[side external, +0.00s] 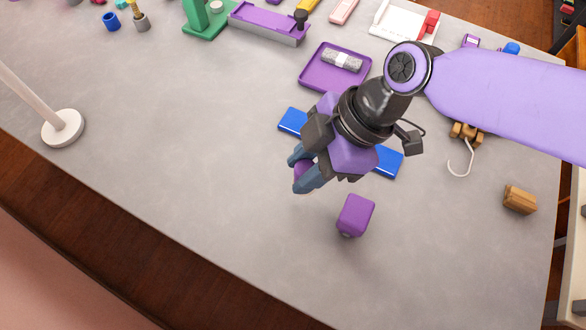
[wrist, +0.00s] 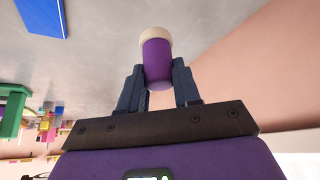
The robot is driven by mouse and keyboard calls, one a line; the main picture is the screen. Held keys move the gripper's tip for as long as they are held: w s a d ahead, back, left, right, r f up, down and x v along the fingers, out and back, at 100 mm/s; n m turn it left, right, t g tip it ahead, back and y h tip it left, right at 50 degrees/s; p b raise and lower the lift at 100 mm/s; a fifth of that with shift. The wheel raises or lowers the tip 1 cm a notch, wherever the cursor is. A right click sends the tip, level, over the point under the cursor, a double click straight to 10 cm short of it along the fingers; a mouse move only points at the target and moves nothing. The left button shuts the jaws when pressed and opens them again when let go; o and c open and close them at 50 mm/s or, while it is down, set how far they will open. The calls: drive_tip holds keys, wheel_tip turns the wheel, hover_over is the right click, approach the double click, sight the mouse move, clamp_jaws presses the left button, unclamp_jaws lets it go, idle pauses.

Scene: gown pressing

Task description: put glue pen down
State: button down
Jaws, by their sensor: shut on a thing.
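My gripper (side external: 301,174) is over the middle of the grey table (side external: 190,180) in the side external view. Its fingers are shut on the glue pen (side external: 304,169), a purple cylinder mostly hidden by the fingers there. In the wrist view, the glue pen (wrist: 157,62) sits between the two fingertips of my gripper (wrist: 158,84), with its pale cream end pointing away from the palm. I cannot tell whether the pen touches the table.
A purple block (side external: 356,215) stands just right of my gripper. A blue flat piece (side external: 293,121) lies partly hidden under my arm. A purple tray (side external: 313,80) holds a grey roll (side external: 342,60). A white post base (side external: 62,128) stands left. The table's front left is clear.

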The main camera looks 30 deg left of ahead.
drive_tip(key=shift+w+a+f, duration=0.2)
drive_tip(key=shift+a+f, duration=0.45)
drive_tip(key=shift+f, duration=0.2)
drive_tip(key=shift+w+a+f, duration=0.2)
drive_tip(key=shift+a+f, duration=0.4)
drive_tip(key=shift+f, duration=1.6)
drive_tip(key=shift+f, duration=0.15)
drive_tip(key=c, duration=0.8)
unclamp_jaws()
drive_tip(key=v, duration=1.2)
drive_tip(key=shift+d, duration=0.1)
